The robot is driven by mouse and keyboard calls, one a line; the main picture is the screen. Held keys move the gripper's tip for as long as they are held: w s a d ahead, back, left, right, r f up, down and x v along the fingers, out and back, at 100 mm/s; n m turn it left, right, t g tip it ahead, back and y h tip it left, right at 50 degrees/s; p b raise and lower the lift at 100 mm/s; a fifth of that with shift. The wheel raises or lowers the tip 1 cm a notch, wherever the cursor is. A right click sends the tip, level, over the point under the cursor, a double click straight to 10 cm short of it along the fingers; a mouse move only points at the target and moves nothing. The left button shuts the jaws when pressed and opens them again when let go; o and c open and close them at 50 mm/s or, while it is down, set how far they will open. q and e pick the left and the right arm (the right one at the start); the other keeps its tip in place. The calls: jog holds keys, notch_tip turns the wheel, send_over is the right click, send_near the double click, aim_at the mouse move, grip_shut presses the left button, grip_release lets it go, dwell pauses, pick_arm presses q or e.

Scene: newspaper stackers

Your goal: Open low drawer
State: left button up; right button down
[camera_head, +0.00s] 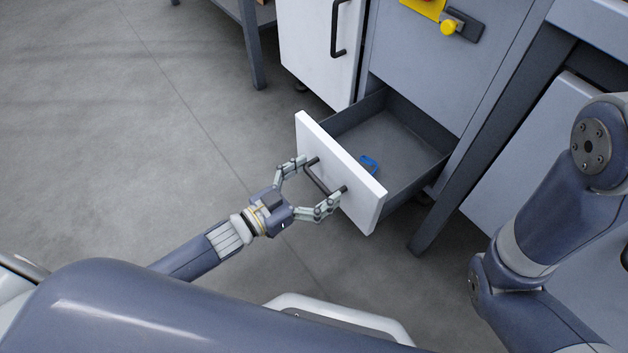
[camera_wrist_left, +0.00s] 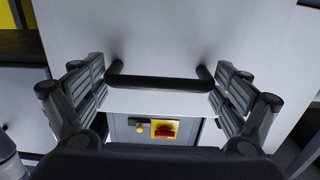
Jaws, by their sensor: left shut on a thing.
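The low drawer is pulled out of the grey cabinet, and its white front (camera_head: 357,192) stands well clear of the cabinet face. Its grey inside (camera_head: 400,142) is visible from above. My left gripper (camera_head: 319,186) is at the drawer front, shut on the dark bar handle (camera_head: 317,178), with one finger at each end of the bar. In the left wrist view the handle (camera_wrist_left: 160,84) runs across between the two fingers, in front of the white drawer front (camera_wrist_left: 155,40). My right gripper is out of view; only links of my right arm show.
A small blue object (camera_head: 369,164) lies in the drawer. A white cabinet door (camera_head: 313,42) with a dark handle stands to the left. A dark table leg (camera_head: 440,212) is close on the drawer's right. The grey floor (camera_head: 130,110) on the left is clear.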

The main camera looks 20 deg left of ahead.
pick_arm(q)
jog(key=o, duration=1.2)
jog(key=shift+r, duration=0.15)
jog(key=v, duration=1.2)
